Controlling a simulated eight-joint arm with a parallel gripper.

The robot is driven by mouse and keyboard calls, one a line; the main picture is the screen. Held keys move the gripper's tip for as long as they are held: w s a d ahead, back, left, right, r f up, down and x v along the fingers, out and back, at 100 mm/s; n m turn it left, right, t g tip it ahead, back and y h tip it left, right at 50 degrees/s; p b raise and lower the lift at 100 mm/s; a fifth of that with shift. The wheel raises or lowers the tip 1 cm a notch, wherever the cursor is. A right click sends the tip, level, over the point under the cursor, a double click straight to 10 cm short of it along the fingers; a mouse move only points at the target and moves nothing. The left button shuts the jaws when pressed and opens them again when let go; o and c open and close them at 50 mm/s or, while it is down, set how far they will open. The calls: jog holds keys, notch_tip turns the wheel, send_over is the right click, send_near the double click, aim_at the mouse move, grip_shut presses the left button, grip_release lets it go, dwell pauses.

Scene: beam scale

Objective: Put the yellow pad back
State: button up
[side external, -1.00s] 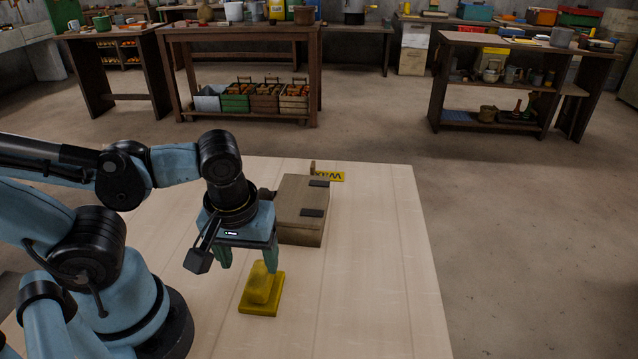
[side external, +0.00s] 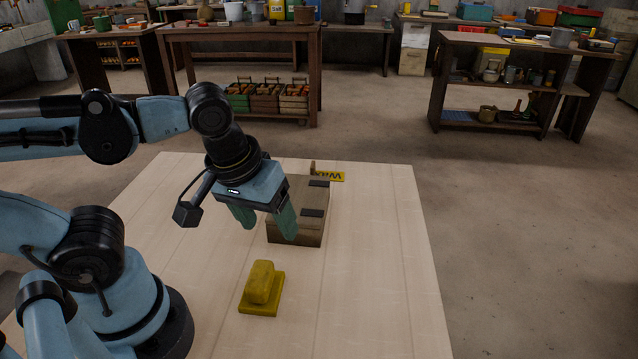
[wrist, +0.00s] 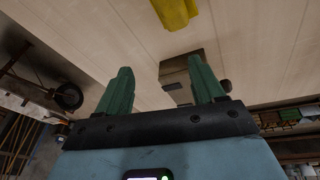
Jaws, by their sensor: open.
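The yellow pad (side external: 261,283) sits on the bare table, in front of the wooden box. It looks like an upright block on a flat square yellow base (side external: 263,309); I cannot tell whether the two are one piece. It also shows at the top of the wrist view (wrist: 176,12). My gripper (side external: 268,232) is open and empty, its green fingers apart, raised above the table behind the pad and in front of the box. Its fingers also show in the wrist view (wrist: 162,78).
A brown wooden box (side external: 308,228) with dark hinges stands behind the pad, its lid closed and partly hidden by my gripper. The table's right side (side external: 385,270) is clear.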

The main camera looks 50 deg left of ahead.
jog(key=w+a+m+t, duration=0.3)
jog(key=w+m+t, duration=0.1)
jog(key=w+m, duration=0.1)
jog(key=shift+w+a+r+m, duration=0.3)
jog(key=shift+w+a+r, duration=0.05)
jog(key=shift+w, duration=0.5)
